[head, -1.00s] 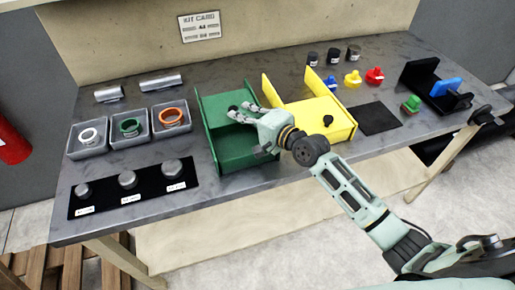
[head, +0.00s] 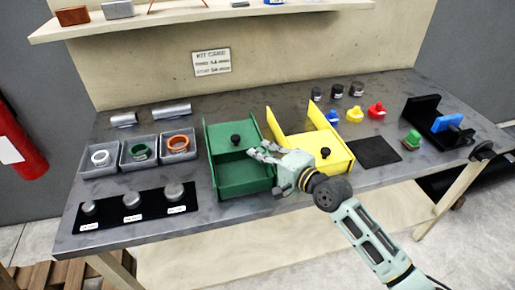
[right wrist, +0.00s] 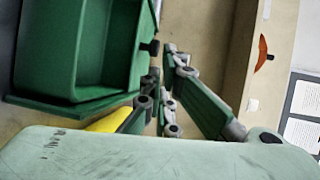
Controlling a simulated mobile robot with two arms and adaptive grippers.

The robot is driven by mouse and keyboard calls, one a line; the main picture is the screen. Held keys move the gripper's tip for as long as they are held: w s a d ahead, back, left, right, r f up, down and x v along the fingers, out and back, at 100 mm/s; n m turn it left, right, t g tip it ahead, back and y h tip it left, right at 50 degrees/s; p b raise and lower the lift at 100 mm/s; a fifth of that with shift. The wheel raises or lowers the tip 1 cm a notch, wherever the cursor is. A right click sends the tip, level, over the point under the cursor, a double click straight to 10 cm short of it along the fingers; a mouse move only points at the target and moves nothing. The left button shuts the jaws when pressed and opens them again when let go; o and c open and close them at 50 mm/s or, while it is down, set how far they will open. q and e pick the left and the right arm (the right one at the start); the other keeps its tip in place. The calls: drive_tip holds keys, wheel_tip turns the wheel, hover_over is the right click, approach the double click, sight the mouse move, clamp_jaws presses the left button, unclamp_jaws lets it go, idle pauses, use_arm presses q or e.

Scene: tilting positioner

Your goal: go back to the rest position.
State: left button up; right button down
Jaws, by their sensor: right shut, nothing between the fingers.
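My right gripper (head: 257,149) is shut and empty. It is at the right side of the green box (head: 246,181), near the gap between that box and the yellow box (head: 338,163). The green box has a black knob (head: 236,140), clear of the fingers. The yellow box has its own black knob (head: 325,153). In the right wrist view my gripper's fingers (right wrist: 165,85) show close together, with the green box (right wrist: 75,95) at upper left. I cannot tell the exact height of the gripper above the table. My left gripper is in neither view.
Colored pieces (head: 377,111), a dark square (head: 373,151) and a black stand (head: 420,116) are at right. A shelf (head: 215,17) hangs above the table.

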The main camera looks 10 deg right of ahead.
drive_tip(key=s+f+n, duration=0.1)
drive_tip(key=s, duration=0.2)
drive_tip(key=s+f+n+g, duration=0.1)
drive_tip(key=s+f, duration=0.1)
drive_tip(key=s, duration=0.1)
drive_tip(key=s+f+n+g+b, duration=0.1)
drive_tip(key=s, duration=0.2)
drive_tip(key=shift+s+a+f, duration=0.1)
drive_tip(key=shift+f, duration=0.05)
drive_tip(key=s+d+f+n+g+h, duration=0.35)
drive_tip(key=s+f+n+g, duration=0.2)
drive_tip(key=s, duration=0.75)
drive_tip(key=s+d+f+n+g+h, duration=0.2)
drive_tip(key=s+f+n+g+h, duration=0.35)
drive_tip(key=s, duration=0.75)
wheel_tip(320, 180, down, 28)
drive_tip(key=s+r+y, duration=0.1)
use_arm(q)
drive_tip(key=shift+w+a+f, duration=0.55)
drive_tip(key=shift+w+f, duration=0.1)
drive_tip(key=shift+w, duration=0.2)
use_arm(e)
drive_tip(key=s+d+f, duration=0.2)
drive_tip(key=s+f, duration=1.4)
drive_tip(key=s, duration=0.1)
drive_tip(key=shift+s+d+f+n, duration=0.15)
drive_tip(key=shift+d+f+n, duration=0.15)
drive_tip(key=shift+d, duration=0.1)
